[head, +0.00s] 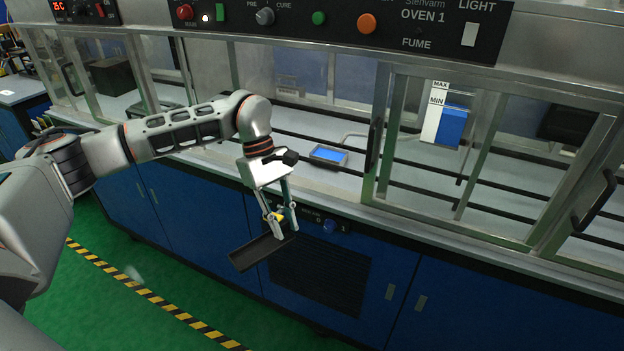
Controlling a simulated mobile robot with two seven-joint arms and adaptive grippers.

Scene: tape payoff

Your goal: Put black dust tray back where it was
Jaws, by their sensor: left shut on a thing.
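The black dust tray (261,249) hangs from my left gripper (277,222). The gripper is shut on the tray at its upper right side, with a small yellow part between the fingers. The tray is tilted, its left end nearer the viewer, in front of the blue cabinet. The tray and gripper hide part of that panel. My right gripper does not show.
A steel counter edge (370,212) runs above the blue doors (200,222). A small tray of blue liquid (328,155) stands on the counter behind my gripper. Glass sash doors with black handles (374,146) stand to the right. The green floor (190,290) is clear.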

